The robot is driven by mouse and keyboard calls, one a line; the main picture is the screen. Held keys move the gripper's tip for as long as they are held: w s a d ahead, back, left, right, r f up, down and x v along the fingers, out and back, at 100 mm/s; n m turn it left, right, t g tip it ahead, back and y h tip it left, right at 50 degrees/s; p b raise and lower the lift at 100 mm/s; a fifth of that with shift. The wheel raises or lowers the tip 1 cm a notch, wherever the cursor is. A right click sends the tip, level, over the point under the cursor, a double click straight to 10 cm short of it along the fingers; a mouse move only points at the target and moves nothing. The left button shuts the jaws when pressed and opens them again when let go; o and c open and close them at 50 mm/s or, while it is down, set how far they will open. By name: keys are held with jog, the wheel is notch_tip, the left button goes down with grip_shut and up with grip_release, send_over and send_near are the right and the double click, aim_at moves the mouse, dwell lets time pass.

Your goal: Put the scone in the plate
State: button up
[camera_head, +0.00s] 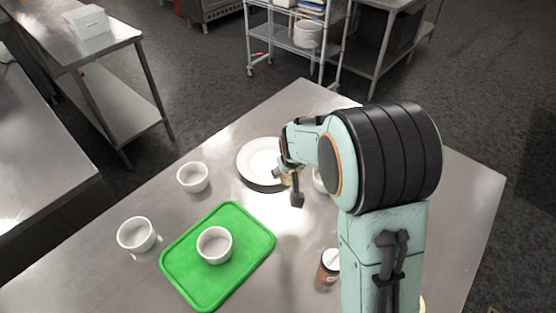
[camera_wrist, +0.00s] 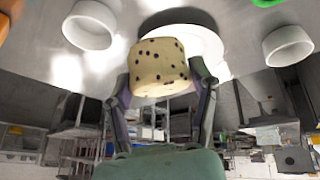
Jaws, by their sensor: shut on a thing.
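The scone (camera_wrist: 158,66), pale with dark spots, is held between the two fingers of my gripper (camera_wrist: 160,85) in the wrist view. In the head view my gripper (camera_head: 292,183) is over the table beside the right edge of the white plate (camera_head: 258,153), and only a small yellowish part of the scone (camera_head: 287,180) shows. The plate also shows behind the scone in the wrist view (camera_wrist: 212,48). The scone looks raised above the table; its exact height over the plate cannot be told. The plate's visible part is empty.
A green tray (camera_head: 183,277) with a white bowl (camera_head: 214,245) lies at the front. Two more white bowls stand left of it (camera_head: 137,234) and behind it (camera_head: 193,177). Another white bowl (camera_head: 319,181) is partly hidden by my arm. A brown-labelled jar (camera_head: 328,268) stands near my arm.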

jog(key=a, duration=0.1)
jog(key=w+a+t+y, duration=0.1)
jog(key=shift+a+n, duration=0.3)
jog(key=shift+s, duration=0.1)
jog(key=shift+s+d+f+m+t+y, duration=0.15)
jog(key=shift+d+m+t, duration=0.05)
jog(key=shift+d, duration=0.15)
jog(key=shift+s+d+f+m+t+y, duration=0.1)
jog(key=shift+d+m+t+y, duration=0.1)
jog(key=shift+d, duration=0.1)
jog(key=shift+w+d, duration=0.1)
jog(key=shift+d, duration=0.2)
send_near(273, 163)
jog(key=w, duration=0.2)
jog(key=shift+w+a+f+t, duration=0.25)
jog(key=shift+w+f+t, duration=0.05)
jog(key=shift+w+f, duration=0.3)
jog(key=shift+f, duration=1.6)
jog(key=shift+f, duration=0.15)
